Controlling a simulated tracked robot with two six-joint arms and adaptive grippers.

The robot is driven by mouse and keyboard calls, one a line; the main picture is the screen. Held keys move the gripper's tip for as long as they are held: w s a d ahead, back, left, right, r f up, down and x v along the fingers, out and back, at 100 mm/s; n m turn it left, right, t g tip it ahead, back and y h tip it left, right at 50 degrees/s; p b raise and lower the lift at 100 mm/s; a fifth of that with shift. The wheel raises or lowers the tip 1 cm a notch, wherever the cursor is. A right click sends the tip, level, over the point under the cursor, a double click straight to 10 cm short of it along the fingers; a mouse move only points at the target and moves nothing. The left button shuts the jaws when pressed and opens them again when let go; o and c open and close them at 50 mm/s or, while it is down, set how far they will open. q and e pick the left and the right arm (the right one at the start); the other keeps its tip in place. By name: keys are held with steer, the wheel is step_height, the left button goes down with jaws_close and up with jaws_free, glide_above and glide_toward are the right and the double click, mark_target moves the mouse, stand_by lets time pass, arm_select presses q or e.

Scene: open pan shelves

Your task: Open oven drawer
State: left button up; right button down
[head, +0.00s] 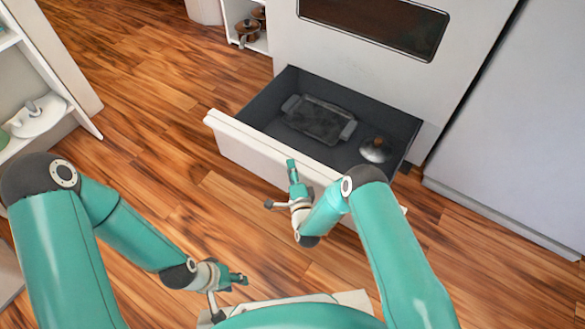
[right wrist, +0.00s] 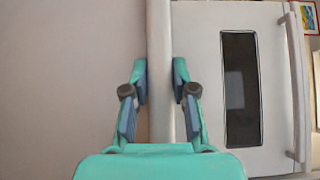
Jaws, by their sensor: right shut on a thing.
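The oven drawer (head: 262,146) is pulled out below the white oven (head: 345,71), with its dark grey inside showing. A dark tray with grey handles (head: 318,119) and a silver lid-like item with a knob (head: 375,150) lie in it. My right gripper (head: 292,170) is at the drawer's front. In the right wrist view my right gripper (right wrist: 160,70) has its fingers on both sides of a white bar-like edge (right wrist: 161,110) of the drawer front and is shut on it. My left gripper (head: 238,278) hangs low over the floor, away from the drawer; its finger gap is unclear.
A white shelf (head: 75,85) with dishes stands at the left. A small shelf with pots (head: 247,28) is beside the oven. A tall pale cabinet (head: 500,130) stands at the right. The wooden floor (head: 150,110) left of the drawer is clear.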

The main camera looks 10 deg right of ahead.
steer(key=shift+s+d+f, duration=0.1)
steer(key=shift+f, duration=0.2)
steer(key=c, duration=0.9)
jaws_free()
steer(key=shift+r, duration=0.1)
steer(key=s, duration=0.8)
steer(key=s+d, duration=0.1)
steer(key=s, duration=0.2)
steer(key=shift+s, duration=0.4)
